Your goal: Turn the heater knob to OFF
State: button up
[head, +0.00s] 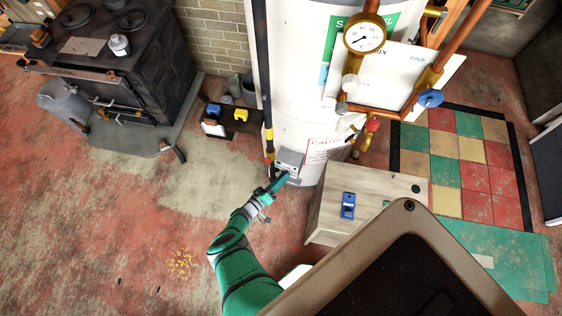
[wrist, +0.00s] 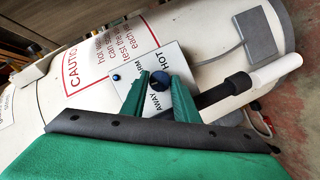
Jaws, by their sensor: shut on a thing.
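The white heater tank (head: 298,110) stands upright in the middle of the head view. Its small control panel (head: 291,157) is low on the front; it also shows in the wrist view (wrist: 137,67). The dark blue round knob (wrist: 159,79) sits on that panel, with HOT and AWAY printed around it and another label partly covered. No OFF mark can be read. My green gripper (wrist: 159,90) is shut on the knob, one finger on each side; in the head view its tip (head: 279,181) reaches the panel. The knob's pointer direction is unclear.
A black pipe with a white end (wrist: 240,85) runs close beside my fingers. A small blue button (wrist: 117,77) is on the panel. A wooden cabinet (head: 328,213) stands right of the gripper, and a dark stove (head: 125,60) is at left. Floor is open at lower left.

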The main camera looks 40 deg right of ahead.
jog(key=shift+s, duration=0.1)
jog(key=o, duration=1.1)
jog(key=shift+c, duration=0.2)
jog(key=shift+a, duration=0.1)
jog(key=v, duration=1)
jog(key=shift+a, duration=0.3)
jog(key=shift+s+r, duration=0.1)
